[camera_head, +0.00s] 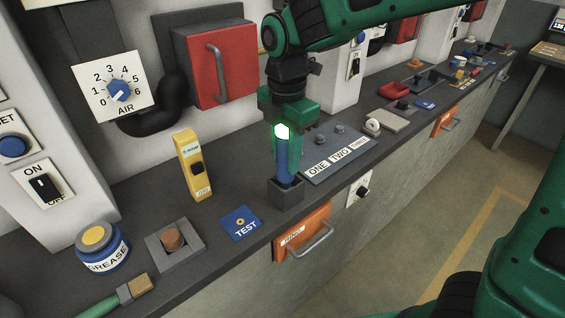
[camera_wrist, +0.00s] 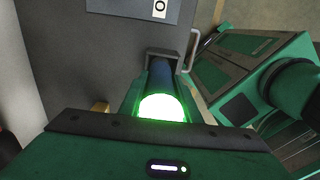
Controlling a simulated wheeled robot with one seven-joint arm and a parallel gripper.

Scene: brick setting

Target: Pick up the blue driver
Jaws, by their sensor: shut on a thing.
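The blue driver (camera_head: 284,165) stands upright in a small dark grey holder (camera_head: 287,192) near the front edge of the counter. Its top is bright and glows green-white. My gripper (camera_head: 285,150) comes down over the driver from above and is shut on its upper part. In the wrist view the driver (camera_wrist: 158,78) lies between the green fingers of my gripper (camera_wrist: 160,98), with its glowing top nearest the camera. The holder (camera_wrist: 163,60) shows around its lower end. The driver's tip is hidden inside the holder.
A yellow meter (camera_head: 190,166), a blue TEST card (camera_head: 240,223), a grey block with a brown knob (camera_head: 174,243) and a grease jar (camera_head: 102,249) stand to the left. A ONE-TWO-THREE panel (camera_head: 335,150) is close on the right. An orange drawer (camera_head: 303,232) with a handle is below.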

